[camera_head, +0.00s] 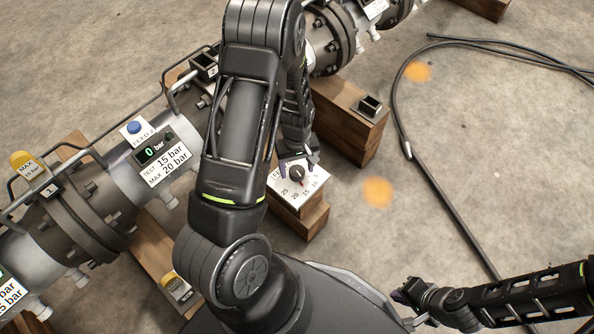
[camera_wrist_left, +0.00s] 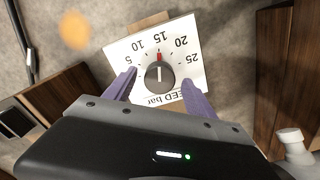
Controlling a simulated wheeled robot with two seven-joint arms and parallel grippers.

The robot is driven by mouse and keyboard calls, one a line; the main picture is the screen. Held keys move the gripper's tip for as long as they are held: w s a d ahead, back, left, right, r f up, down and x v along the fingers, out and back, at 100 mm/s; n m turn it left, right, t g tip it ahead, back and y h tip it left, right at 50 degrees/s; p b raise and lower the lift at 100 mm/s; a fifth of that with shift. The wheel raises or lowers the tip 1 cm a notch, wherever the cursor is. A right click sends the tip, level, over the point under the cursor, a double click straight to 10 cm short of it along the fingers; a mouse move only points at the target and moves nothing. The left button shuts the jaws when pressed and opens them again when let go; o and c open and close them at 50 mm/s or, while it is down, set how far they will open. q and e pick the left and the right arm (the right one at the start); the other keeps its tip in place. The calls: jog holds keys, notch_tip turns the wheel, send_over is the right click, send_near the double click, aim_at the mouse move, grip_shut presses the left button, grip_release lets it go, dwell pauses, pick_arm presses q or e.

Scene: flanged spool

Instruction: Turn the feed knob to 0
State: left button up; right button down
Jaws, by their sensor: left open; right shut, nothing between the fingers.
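The feed knob (camera_head: 296,173) is a dark round knob on a white dial plate (camera_head: 287,201) marked 5 to 25, on a wooden block. It also shows in the left wrist view (camera_wrist_left: 160,78), where its red mark points at about 15. I cannot see the 0 mark; a finger may cover it. My left gripper (camera_head: 298,163) is over the dial, its purple fingers open on either side of the knob. In the left wrist view its fingertips (camera_wrist_left: 160,75) look apart from the knob. My right gripper (camera_head: 404,295) is shut and empty, low at the right.
A flanged pipe spool (camera_head: 85,213) runs diagonally along the left, with a gauge reading 0 bar (camera_head: 152,152) and a blue button (camera_head: 134,127). A wooden block (camera_head: 352,125) stands behind the dial. A black hose (camera_head: 440,175) lies on the floor at right, which is otherwise mostly clear.

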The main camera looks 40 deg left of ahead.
pick_arm(q)
jog(key=shift+f, duration=0.45)
jog(key=shift+c, duration=0.2)
jog(key=c, duration=1.3)
